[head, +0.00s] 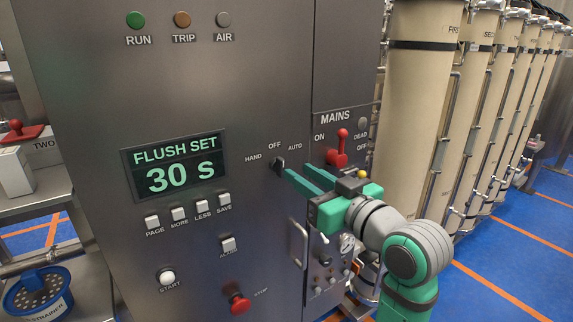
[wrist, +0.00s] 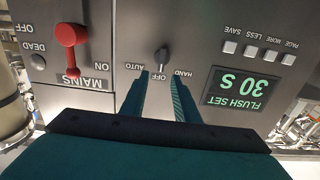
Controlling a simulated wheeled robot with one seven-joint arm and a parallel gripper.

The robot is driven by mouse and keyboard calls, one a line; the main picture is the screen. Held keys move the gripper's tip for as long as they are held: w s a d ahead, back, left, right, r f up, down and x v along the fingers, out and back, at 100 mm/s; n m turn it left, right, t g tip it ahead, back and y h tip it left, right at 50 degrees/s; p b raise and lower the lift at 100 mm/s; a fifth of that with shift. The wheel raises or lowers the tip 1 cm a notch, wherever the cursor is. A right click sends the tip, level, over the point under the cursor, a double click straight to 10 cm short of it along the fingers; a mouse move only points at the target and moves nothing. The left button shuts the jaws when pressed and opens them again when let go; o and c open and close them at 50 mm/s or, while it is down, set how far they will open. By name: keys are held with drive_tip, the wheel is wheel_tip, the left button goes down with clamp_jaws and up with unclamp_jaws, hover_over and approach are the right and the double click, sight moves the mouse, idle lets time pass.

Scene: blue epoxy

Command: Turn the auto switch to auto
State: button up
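The auto switch is a small dark knob (head: 279,164) on the grey panel, with HAND at its left, OFF above and AUTO at its right. In the wrist view, which is upside down, the knob (wrist: 161,57) stands nearly upright in line with the OFF label. My gripper (head: 296,170) is open, its two teal fingers pointing at the panel close to the knob. In the wrist view the fingertips (wrist: 158,80) are apart, one on each side of the OFF label, with the knob just beyond them. Whether they touch the panel I cannot tell.
A red MAINS lever (head: 338,150) is close by on the right, near my gripper. The FLUSH SET display (head: 175,165) and several white buttons are to the left. A red STOP knob (head: 239,303) is lower down. A vertical handle (head: 298,244) stands below my gripper.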

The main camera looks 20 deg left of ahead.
sight(283, 163)
drive_tip(key=x, duration=0.6)
drive_tip(key=shift+a, duration=0.45)
drive_tip(key=shift+d, duration=0.15)
clamp_jaws()
